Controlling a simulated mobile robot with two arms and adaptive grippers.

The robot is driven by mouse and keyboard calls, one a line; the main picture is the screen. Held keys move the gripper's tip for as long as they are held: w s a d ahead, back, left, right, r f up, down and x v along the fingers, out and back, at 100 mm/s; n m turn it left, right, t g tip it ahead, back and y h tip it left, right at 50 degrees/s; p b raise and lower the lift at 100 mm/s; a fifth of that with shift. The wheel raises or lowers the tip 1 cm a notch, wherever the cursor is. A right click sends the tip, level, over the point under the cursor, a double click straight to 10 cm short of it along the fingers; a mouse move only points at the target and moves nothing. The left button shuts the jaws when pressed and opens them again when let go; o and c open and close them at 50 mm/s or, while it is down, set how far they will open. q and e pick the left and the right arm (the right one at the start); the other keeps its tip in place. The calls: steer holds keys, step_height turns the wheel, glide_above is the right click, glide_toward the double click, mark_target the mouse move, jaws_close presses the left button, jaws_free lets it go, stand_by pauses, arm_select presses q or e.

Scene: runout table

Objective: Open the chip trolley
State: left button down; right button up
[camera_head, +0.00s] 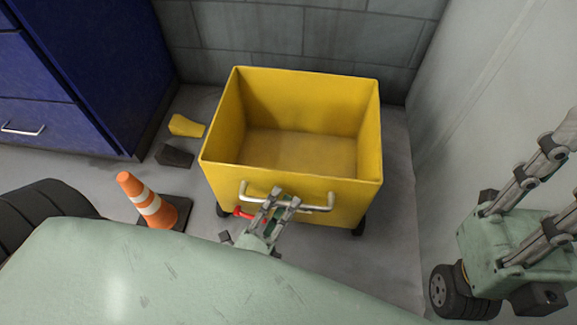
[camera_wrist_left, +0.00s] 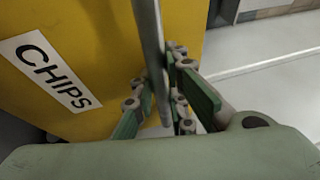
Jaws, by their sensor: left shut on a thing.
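The chip trolley (camera_head: 222,160) is a yellow open-topped bin on dark wheels, and its inside looks empty. A pale bar handle (camera_head: 318,208) runs across its front. My left gripper (camera_head: 279,199) is at the middle of this handle. In the left wrist view, the handle bar (camera_wrist_left: 150,40) passes between the green-padded fingers of my left gripper (camera_wrist_left: 163,97), which is shut on it. A white CHIPS label (camera_wrist_left: 50,75) is on the yellow front. A small red part (camera_head: 243,213) shows left of the gripper. My right gripper (camera_head: 566,180) looks spread and empty, its tips cut off.
An orange cone (camera_head: 146,200) stands front left of the trolley. A yellow piece (camera_head: 186,126) and a dark block (camera_head: 174,156) lie by the blue cabinet (camera_head: 90,60). A block wall (camera_head: 290,30) is behind, a pale wall (camera_head: 440,120) at right.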

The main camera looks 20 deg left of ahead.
arm_select(q)
steer(key=s+d+p, duration=0.1)
steer(key=s+d, duration=0.1)
steer(key=s, duration=0.5)
steer(key=shift+s, duration=0.25)
steer(key=shift+d+f, duration=0.1)
steer(key=c, duration=1.7)
jaws_free()
steer(key=v, duration=0.7)
steer(key=shift+s, duration=0.25)
